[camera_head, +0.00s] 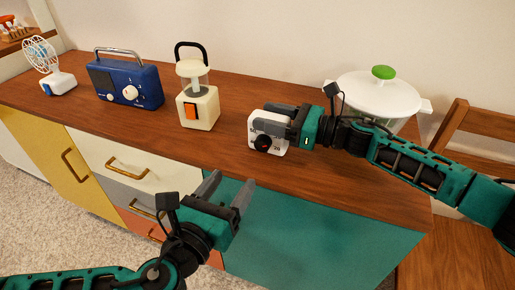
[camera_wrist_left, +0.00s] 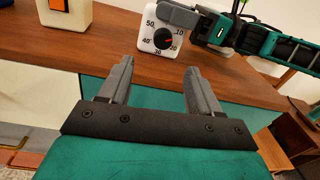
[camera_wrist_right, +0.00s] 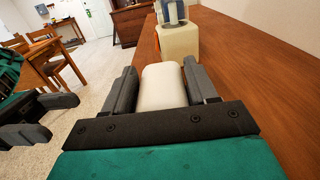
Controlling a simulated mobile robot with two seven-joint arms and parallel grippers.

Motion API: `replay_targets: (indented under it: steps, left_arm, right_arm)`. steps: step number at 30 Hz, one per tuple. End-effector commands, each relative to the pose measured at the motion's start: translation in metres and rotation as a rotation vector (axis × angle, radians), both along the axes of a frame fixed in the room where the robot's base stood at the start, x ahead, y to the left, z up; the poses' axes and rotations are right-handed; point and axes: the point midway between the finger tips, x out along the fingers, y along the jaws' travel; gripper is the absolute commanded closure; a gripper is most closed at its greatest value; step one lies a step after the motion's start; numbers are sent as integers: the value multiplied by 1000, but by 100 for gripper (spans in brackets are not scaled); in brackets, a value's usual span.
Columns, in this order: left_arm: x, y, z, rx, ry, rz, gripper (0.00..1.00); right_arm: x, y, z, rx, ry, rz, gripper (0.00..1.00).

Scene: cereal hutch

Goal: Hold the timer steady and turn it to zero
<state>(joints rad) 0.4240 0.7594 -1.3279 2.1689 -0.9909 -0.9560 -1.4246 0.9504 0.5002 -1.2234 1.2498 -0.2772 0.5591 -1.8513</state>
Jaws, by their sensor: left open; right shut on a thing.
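The timer (camera_head: 256,128) is a small white box standing on the wooden hutch top, with a black dial, a red mark and printed numbers on its front. In the left wrist view the timer (camera_wrist_left: 149,38) shows its dial (camera_wrist_left: 165,38) facing me. My right gripper (camera_head: 268,117) is shut on the timer from the right; in the right wrist view the timer's white body (camera_wrist_right: 163,86) sits between both fingers. My left gripper (camera_head: 228,186) is open and empty, in front of the hutch and below the timer, its fingers pointing up toward the hutch's front edge.
A blue radio (camera_head: 126,84) and a fan (camera_head: 56,80) stand farther left. A white pot (camera_head: 372,98) with a green knob is behind my right arm. Bare wood lies in front of the timer.

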Motion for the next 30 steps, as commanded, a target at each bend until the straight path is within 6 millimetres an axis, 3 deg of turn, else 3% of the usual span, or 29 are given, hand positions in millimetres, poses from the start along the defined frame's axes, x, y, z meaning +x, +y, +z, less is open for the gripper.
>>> replay_targets:
  steps: [7,21,30]
  left_arm:
    - [4,-7,-2,15,-37,-11,37]
    - [85,-39,-2,15,-37,-10,37]
    - [107,-47,-3,16,-34,-9,37]
  right_arm:
    - [0,0,0,0,0,0,80]
    - [0,0,0,0,0,0,80]
    - [0,0,0,0,0,0,80]
